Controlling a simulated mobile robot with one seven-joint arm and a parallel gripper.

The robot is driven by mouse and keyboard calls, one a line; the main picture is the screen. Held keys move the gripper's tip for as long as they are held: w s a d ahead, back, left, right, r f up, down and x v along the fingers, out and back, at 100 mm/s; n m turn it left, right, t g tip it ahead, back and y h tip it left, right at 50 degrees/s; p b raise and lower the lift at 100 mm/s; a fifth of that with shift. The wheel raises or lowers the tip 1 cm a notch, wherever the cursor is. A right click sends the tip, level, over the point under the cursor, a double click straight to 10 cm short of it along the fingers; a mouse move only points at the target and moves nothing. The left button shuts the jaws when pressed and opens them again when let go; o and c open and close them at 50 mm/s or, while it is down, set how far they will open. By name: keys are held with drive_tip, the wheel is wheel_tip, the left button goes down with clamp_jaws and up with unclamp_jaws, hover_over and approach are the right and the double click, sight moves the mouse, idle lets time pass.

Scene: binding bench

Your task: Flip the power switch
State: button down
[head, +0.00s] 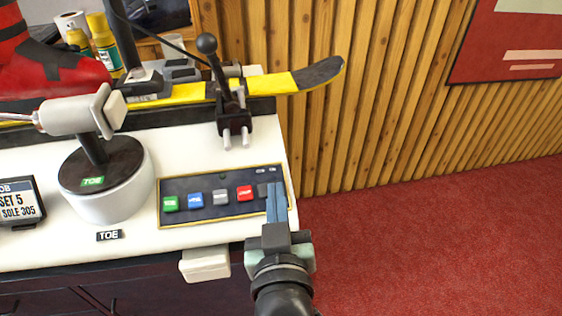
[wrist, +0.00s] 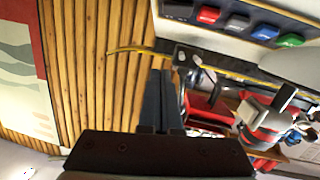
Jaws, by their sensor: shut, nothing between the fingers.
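A dark switch panel (head: 215,212) with a gold edge lies on the white bench top. It carries a green switch (head: 170,204), a blue switch (head: 195,200), a grey switch (head: 220,197), a red switch (head: 244,193) and a dark switch (head: 263,191) in a row. The labels are too small to read, so I cannot tell which is the power switch. My gripper (head: 276,188) is shut and empty over the panel's right end, beside the dark switch, and partly hides that end. In the wrist view my gripper's fingers (wrist: 160,75) are below the dark switch (wrist: 179,9); contact cannot be told.
A ski (head: 190,94) lies in a clamp with a black-knobbed lever (head: 207,45) behind the panel. A white and black toe unit (head: 110,200) stands left of it. A small white block (head: 204,264) juts from the bench front. Red carpet (head: 430,250) to the right is clear.

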drive_tip(key=s+g+p, duration=0.1)
drive_tip(key=p, duration=0.2)
drive_tip(key=s+g+p, duration=0.1)
drive_tip(key=s+p, duration=0.1)
drive_tip(key=p, duration=0.2)
drive_tip(key=s+r+g+p, duration=0.1)
drive_tip(key=p, duration=0.2)
drive_tip(key=shift+s+d+n+p, duration=0.25)
drive_tip(key=shift+d+n+p, duration=0.05)
drive_tip(key=shift+p, duration=0.1)
drive_tip(key=x, duration=0.4)
drive_tip(key=f+b+x, duration=0.1)
drive_tip(key=x, duration=0.7)
drive_tip(key=shift+s+d+f+b, duration=0.2)
drive_tip(key=shift+s+f+b, duration=0.15)
drive_tip(key=shift+b, duration=0.05)
drive_tip(key=shift+w+d+f, duration=0.1)
drive_tip(key=shift+w+f, duration=0.15)
drive_tip(key=shift+f, duration=0.3)
